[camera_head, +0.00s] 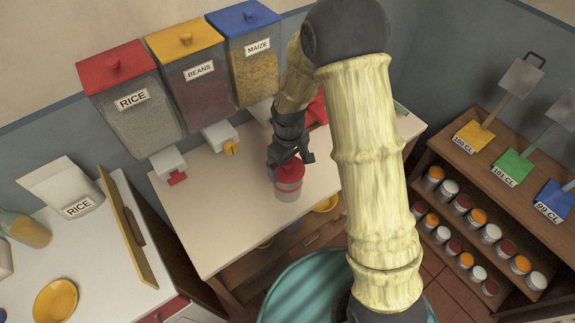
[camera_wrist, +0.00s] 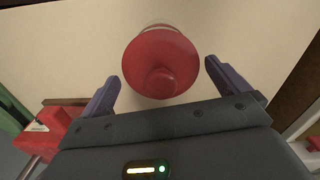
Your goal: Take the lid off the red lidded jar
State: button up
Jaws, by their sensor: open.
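The red lidded jar (camera_head: 288,185) stands upright near the front edge of the pale counter (camera_head: 215,215). Its red lid (camera_wrist: 160,62) with a round knob (camera_wrist: 160,82) is on it, seen from above in the wrist view. My gripper (camera_head: 290,163) is right over the jar in the head view and partly covers the lid. In the wrist view my gripper (camera_wrist: 160,92) is open, one finger to each side of the lid, with a gap on both sides. I cannot tell the exact height of the fingertips over the knob.
Dispensers for rice (camera_head: 133,100), beans (camera_head: 197,75) and maize (camera_head: 250,50) hang on the wall behind the counter. A wooden board (camera_head: 128,225) stands at the left. A shelf (camera_head: 470,170) with several small cans is at the right. A red object (camera_wrist: 62,130) lies lower left in the wrist view.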

jog(key=shift+f, duration=0.25)
dwell(0.3)
jog(key=c, duration=0.7)
jog(key=shift+r, duration=0.15)
notch_tip(320, 180, up, 10)
jog(key=shift+f+b, duration=0.1)
jog(key=shift+b, duration=0.6)
